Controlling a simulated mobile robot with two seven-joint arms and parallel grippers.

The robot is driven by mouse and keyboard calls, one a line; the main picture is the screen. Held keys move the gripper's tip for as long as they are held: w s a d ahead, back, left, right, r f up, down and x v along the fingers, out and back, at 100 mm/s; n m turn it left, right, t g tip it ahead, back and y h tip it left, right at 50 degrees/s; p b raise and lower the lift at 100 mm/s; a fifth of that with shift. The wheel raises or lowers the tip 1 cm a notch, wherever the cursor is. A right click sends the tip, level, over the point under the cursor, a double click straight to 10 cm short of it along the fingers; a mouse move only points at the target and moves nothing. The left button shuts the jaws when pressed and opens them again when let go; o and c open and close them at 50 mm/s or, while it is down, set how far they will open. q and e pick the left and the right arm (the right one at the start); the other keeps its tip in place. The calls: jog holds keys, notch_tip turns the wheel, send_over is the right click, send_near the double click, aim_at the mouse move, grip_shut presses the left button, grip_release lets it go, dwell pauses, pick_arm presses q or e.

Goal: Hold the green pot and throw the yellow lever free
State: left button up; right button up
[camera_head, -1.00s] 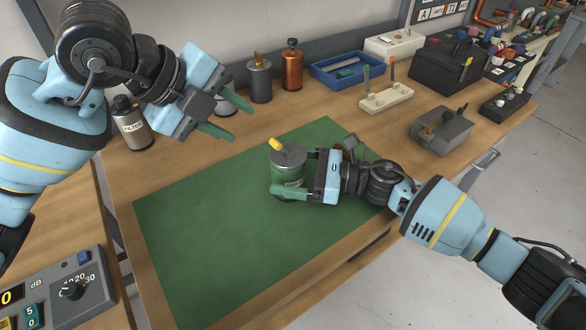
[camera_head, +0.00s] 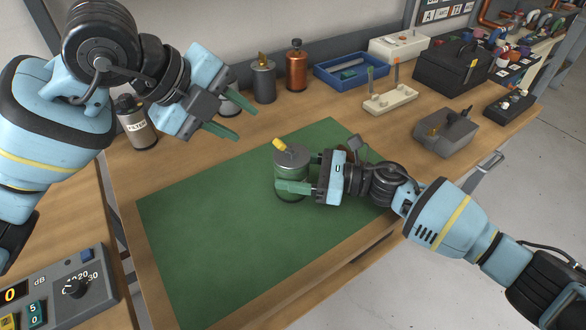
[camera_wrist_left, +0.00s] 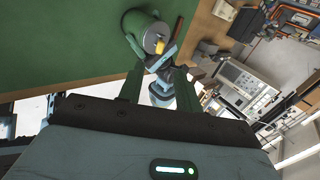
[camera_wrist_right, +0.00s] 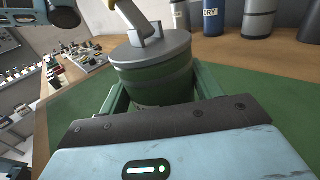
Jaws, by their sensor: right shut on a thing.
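The green pot (camera_head: 289,171) with a grey lid stands upright on the green mat (camera_head: 220,230). The yellow lever (camera_head: 279,145) sits in a bracket on the lid and is tilted. It also shows in the left wrist view (camera_wrist_left: 160,46) and, cut off at the top, in the right wrist view (camera_wrist_right: 130,18). My right gripper (camera_head: 297,173) is shut on the pot's body from the right, one finger on each side. My left gripper (camera_head: 231,119) is open and empty, up and left of the pot, apart from it.
Behind the mat stand a filter canister (camera_head: 137,123), a grey canister (camera_head: 264,80) and a copper one (camera_head: 295,66). A blue tray (camera_head: 350,68), a cream block (camera_head: 390,101) and a grey box (camera_head: 444,131) lie toward the right. The mat's left and front are clear.

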pick_arm(q)
jog(key=shift+f, duration=0.25)
jog(key=c, duration=0.5)
jog(key=shift+s+f+m+h, duration=0.15)
jog(key=shift+f+m+h, duration=0.2)
jog(key=shift+m, duration=0.25)
grip_shut()
jog(key=s+a+f+m+t+h, duration=0.5)
jog(key=a+f+m, duration=0.3)
jog(key=m, duration=0.9)
jog(key=shift+f+h, duration=0.85)
jog(key=shift+f, duration=0.4)
